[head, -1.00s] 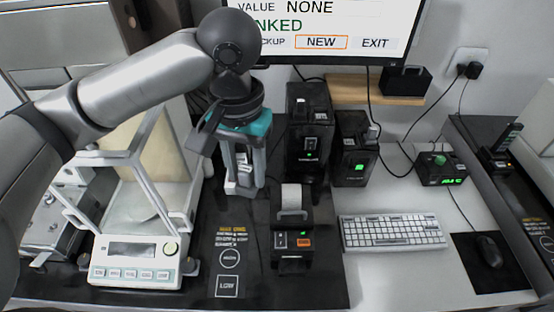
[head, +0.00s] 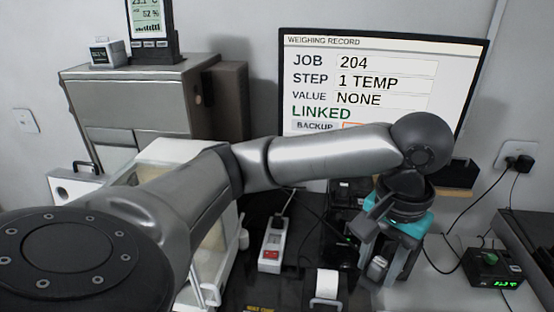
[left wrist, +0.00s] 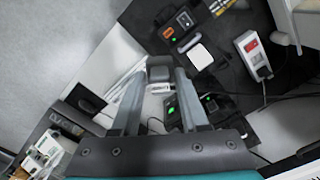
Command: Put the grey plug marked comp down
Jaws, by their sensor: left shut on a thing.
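My left gripper (head: 385,270) hangs at the right in the head view, fingers pointing down. It is shut on a small grey plug (head: 377,267), partly hidden by the fingers. In the left wrist view the grey plug (left wrist: 160,72) sits between the fingertips of my left gripper (left wrist: 160,80). A pale band shows on the plug; its lettering is too small to read. The plug is held up in the air, in front of the monitor (head: 385,80). My right gripper is not in view.
A white power strip (head: 271,250) with a red switch stands left of my gripper, a black plug in it. A green-lit box (head: 494,268) with cables is at the right. The keyboard (left wrist: 122,88) shows in the left wrist view.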

